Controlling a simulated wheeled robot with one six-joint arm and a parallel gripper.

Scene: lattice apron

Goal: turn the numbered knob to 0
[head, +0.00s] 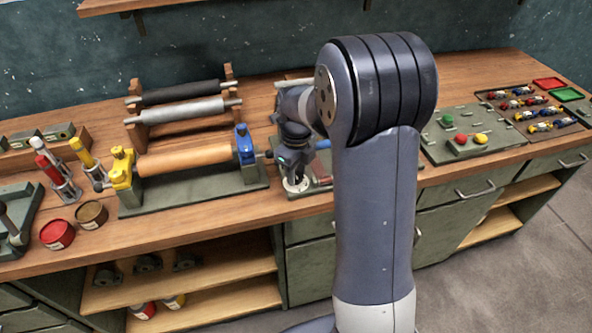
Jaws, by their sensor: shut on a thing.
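My gripper (294,172) points down at the workbench in the head view, just left of my large upright arm link. It is shut on the knob, which it mostly covers. A round white dial (297,185) shows directly under the fingers, on a grey-green plate. The digits and the pointer are too small and too covered to read, so I cannot tell the knob's setting. My arm hides the area right of the dial.
Left of my gripper, a wooden roller (187,159) lies between a yellow bracket (122,168) and a blue bracket (244,145). Red and brown tins (57,234) stand farther left. A panel with coloured buttons (466,138) lies right of my arm.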

